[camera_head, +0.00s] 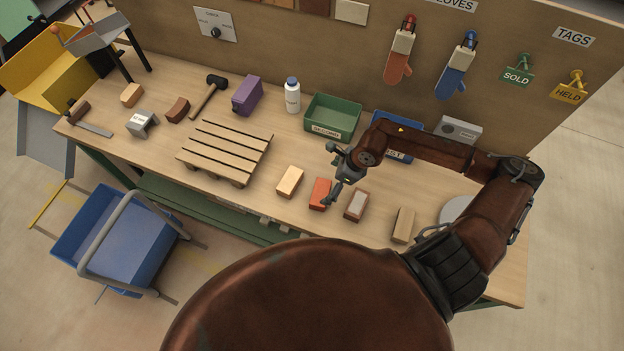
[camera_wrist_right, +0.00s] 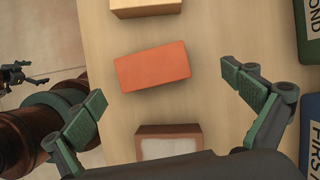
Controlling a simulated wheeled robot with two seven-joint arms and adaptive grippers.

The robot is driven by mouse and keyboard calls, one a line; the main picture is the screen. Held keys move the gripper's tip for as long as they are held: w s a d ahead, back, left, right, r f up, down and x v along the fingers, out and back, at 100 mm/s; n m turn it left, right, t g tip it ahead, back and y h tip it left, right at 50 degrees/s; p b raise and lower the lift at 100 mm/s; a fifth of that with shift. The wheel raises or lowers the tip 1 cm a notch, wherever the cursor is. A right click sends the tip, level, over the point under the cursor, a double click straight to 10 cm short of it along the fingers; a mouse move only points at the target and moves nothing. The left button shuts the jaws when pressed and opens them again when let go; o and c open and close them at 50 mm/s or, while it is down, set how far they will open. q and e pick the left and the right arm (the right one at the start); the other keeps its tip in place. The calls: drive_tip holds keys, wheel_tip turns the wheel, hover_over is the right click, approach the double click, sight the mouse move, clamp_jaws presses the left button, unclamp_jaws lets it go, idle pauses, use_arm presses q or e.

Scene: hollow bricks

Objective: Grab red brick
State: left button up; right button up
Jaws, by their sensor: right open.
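The red brick (camera_head: 320,193) lies on the workbench near its front edge, between a pale brick and a brown brick with a light top. In the right wrist view the red brick (camera_wrist_right: 153,67) lies ahead of the fingers, seen from above and whole. My right gripper (camera_head: 332,172) is over the bench beside the red brick. In the right wrist view my right gripper (camera_wrist_right: 172,108) has its fingers spread wide with nothing between them touching. My left gripper does not show in the head view.
A pale brick (camera_head: 290,182) and a light-topped brown brick (camera_head: 356,205) flank the red one. A tan brick (camera_head: 403,225) lies further right. A slatted wooden pallet (camera_head: 225,152), a green bin (camera_head: 332,118) and a blue bin (camera_head: 385,122) stand behind. A blue cart (camera_head: 125,240) stands before the bench.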

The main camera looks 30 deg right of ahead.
sight(321, 192)
drive_tip(key=f, duration=0.1)
drive_tip(key=a+f, duration=0.1)
drive_tip(key=f, duration=0.1)
drive_tip(key=shift+s+a+p, duration=0.25)
drive_tip(key=shift+a+p, duration=0.05)
drive_tip(key=shift+p, duration=0.1)
drive_tip(key=f, duration=0.1)
drive_tip(key=w+a+f, duration=0.1)
drive_tip(key=shift+w+f, duration=0.3)
drive_tip(key=shift+f, duration=0.05)
drive_tip(key=shift+s+f, duration=0.25)
drive_tip(key=shift+f, duration=0.1)
drive_tip(key=shift+w+f, duration=0.1)
drive_tip(key=shift+w, duration=0.05)
drive_tip(key=shift+c, duration=0.4)
drive_tip(key=c, duration=0.7)
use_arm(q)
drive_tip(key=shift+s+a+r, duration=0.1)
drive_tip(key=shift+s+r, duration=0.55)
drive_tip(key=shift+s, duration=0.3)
use_arm(e)
drive_tip(key=c, duration=0.9)
